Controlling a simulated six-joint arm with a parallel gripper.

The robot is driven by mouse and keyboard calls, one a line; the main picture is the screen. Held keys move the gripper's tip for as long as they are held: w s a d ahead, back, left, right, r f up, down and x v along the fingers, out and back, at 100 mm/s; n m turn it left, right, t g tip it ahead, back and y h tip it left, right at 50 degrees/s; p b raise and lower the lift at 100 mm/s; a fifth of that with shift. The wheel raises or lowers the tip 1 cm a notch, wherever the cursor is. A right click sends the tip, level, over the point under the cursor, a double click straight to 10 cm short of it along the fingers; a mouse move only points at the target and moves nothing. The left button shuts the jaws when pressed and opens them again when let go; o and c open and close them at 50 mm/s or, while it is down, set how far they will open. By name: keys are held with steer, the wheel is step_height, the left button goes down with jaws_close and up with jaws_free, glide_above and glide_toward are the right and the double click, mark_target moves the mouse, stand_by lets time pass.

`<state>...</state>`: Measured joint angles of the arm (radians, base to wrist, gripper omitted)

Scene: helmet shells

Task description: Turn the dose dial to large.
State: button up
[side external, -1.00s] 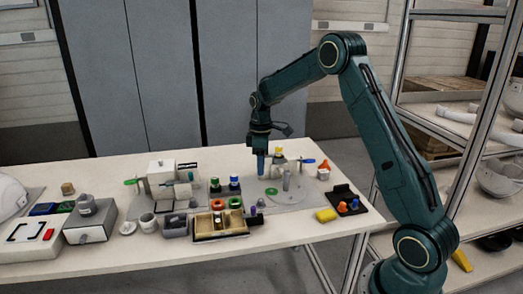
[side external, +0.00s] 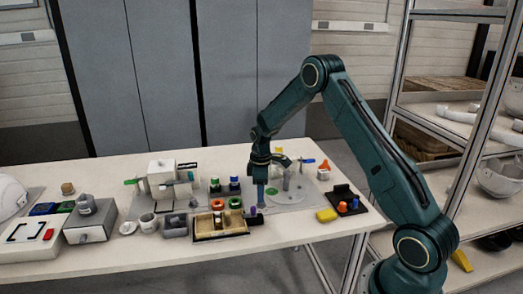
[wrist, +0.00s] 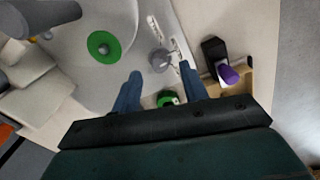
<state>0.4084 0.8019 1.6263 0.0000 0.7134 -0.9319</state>
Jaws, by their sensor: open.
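A small grey knob (wrist: 160,60), which looks like the dose dial, stands on the table beside white marked strips (wrist: 152,27) in the wrist view. The marks are too small to read, so I cannot tell its setting. My gripper (wrist: 160,82) is open and empty, pointing down, with its two blue fingers apart on either side of the knob's line. The knob shows just beyond the fingertips, and I cannot tell whether they touch it. In the side view my gripper (side external: 261,205) is low over the table's front middle and hides the knob.
A green-topped piece (wrist: 168,98) shows between the fingers. A purple piece (wrist: 228,75) in a black holder is close on the right.

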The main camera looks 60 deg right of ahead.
steer(key=shift+f, duration=1.65)
jaws_close()
